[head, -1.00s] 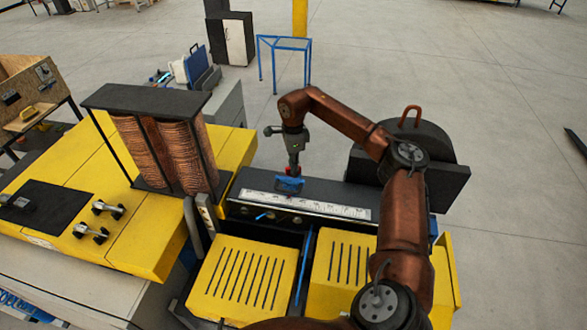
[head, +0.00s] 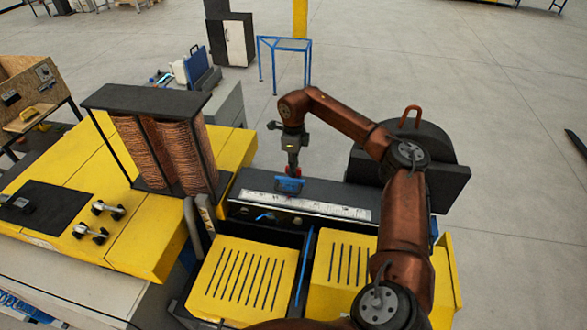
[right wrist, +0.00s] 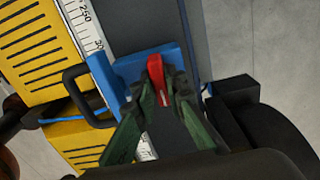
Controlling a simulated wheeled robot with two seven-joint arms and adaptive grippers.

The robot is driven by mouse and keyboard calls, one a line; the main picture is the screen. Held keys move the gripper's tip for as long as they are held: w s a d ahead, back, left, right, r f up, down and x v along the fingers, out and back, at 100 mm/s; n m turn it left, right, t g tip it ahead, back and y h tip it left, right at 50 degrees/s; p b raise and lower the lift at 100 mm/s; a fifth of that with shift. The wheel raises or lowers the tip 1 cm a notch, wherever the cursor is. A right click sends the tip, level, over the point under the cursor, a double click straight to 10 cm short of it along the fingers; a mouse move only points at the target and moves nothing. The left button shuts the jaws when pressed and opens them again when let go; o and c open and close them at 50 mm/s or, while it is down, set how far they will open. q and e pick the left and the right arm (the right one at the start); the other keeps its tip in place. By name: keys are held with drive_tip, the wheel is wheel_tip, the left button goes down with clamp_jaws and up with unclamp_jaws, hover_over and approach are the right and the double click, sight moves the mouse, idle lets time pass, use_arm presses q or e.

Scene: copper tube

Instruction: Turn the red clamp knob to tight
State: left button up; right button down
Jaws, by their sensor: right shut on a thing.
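The red clamp knob (right wrist: 156,68) sits on a blue clamp block (right wrist: 110,72) in the right wrist view. The blue block also shows on the machine's rail in the head view (head: 289,185). My right gripper (right wrist: 160,92) has its green fingers on both sides of the knob and is shut on it. In the head view the right gripper (head: 293,165) points down over the block, and only a little red shows there. The fingers hide part of the knob. My left gripper is not in view.
A white ruler scale (head: 315,205) runs along the front of the dark rail. Yellow slotted covers (head: 242,280) lie in front. Copper coils (head: 165,155) stand in a black frame at the left. A dark round housing (head: 425,150) stands at the right.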

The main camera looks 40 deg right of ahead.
drive_tip(key=shift+w+r, duration=0.15)
drive_tip(key=shift+r, duration=0.15)
drive_tip(key=c, duration=2.3)
unclamp_jaws()
drive_tip(key=o, duration=0.3)
drive_tip(key=shift+f, duration=0.2)
drive_tip(key=shift+o, duration=0.2)
wheel_tip(320, 180, up, 12)
